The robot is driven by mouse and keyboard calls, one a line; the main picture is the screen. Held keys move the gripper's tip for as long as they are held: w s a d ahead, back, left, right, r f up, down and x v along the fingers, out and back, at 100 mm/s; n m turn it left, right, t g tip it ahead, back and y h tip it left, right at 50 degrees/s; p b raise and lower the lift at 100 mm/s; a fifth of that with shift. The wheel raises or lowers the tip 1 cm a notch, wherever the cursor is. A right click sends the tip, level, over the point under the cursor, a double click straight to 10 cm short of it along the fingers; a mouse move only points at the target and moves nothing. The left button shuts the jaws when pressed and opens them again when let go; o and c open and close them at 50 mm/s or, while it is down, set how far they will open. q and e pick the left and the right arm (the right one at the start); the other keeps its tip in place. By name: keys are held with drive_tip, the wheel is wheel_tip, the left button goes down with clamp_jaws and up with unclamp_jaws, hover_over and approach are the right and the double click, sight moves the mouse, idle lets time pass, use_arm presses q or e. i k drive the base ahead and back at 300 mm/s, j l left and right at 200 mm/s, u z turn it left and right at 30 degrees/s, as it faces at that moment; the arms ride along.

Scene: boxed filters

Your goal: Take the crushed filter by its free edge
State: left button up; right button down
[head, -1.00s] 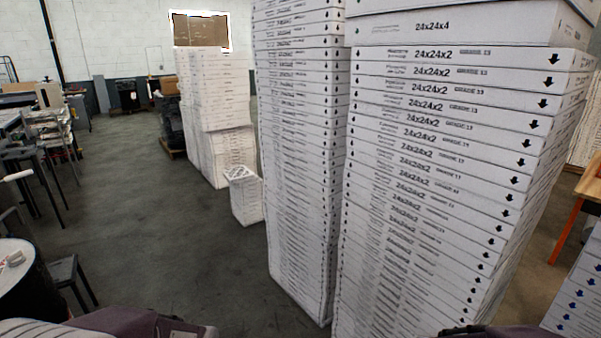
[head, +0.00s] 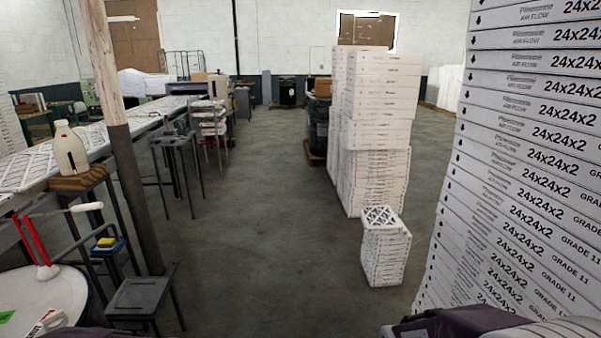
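I cannot make out a crushed filter in the head view. Lattice-faced filters (head: 30,168) lie flat on the long bench at the left. A short stack of small white filters (head: 385,255) stands on the floor right of centre, with a lattice face on top. None of these looks clearly crushed at this distance. Parts of my own arms show at the bottom edge, but neither gripper's fingers are in view.
A tall stack of white filter boxes (head: 520,190) rises close on the right. Other box stacks (head: 375,130) stand farther back. At the left are a wooden post (head: 118,150), a white jug (head: 70,148), a round table (head: 45,295) and a dark stool (head: 143,297). The central floor is clear.

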sight(381, 219)
drive_tip(key=i, duration=0.7)
drive_tip(key=i+z, duration=0.15)
drive_tip(key=i, duration=0.55)
drive_tip(key=i+j, duration=0.15)
drive_tip(key=i, duration=0.55)
drive_tip(key=i+j+z, duration=0.15)
drive_tip(key=i, duration=0.55)
drive_tip(key=i+l+z, duration=0.15)
drive_tip(key=i+l, duration=0.2)
drive_tip(key=i+l+z, duration=0.2)
drive_tip(key=i, duration=0.3)
drive_tip(key=i+l+z, duration=0.15)
drive_tip(key=i, duration=0.3)
drive_tip(key=i+l, duration=0.15)
drive_tip(key=l, duration=0.15)
drive_tip(key=i+l+u, duration=0.1)
drive_tip(key=l, duration=0.2)
drive_tip(key=i+l, duration=0.15)
drive_tip(key=l, duration=0.2)
drive_tip(key=u, duration=0.05)
